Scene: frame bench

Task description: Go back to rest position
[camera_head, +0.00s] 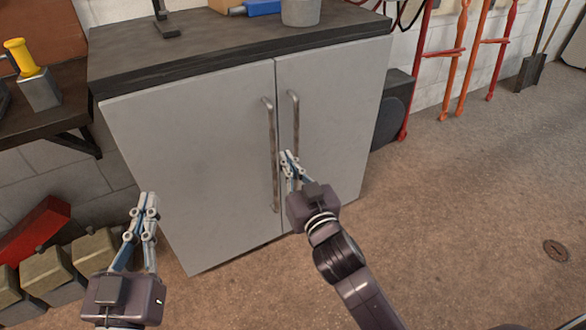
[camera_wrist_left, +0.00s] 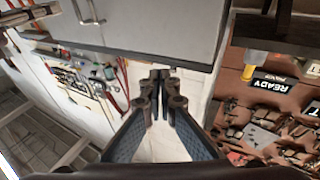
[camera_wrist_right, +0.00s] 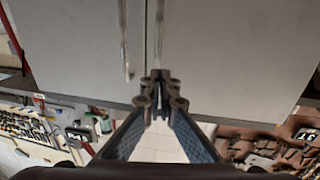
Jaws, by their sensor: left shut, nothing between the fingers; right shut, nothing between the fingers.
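My left gripper (camera_head: 147,205) is shut and empty, in front of the lower left of a grey two-door cabinet (camera_head: 190,150). Its closed fingertips also show in the left wrist view (camera_wrist_left: 160,80). My right gripper (camera_head: 288,160) is shut and empty, in front of the cabinet's door handles near the middle seam. Its fingertips show in the right wrist view (camera_wrist_right: 160,80), below the handles in that picture. Both cabinet doors look closed. I cannot tell from the head view whether the right fingertips touch a handle.
A grey cup (camera_head: 300,12) and a blue tool (camera_head: 262,7) are on the dark cabinet top. A wooden bench (camera_head: 65,110) is at the left, with a red box (camera_head: 38,225) on the floor below. Red and orange frames (camera_head: 420,75) lean on the wall.

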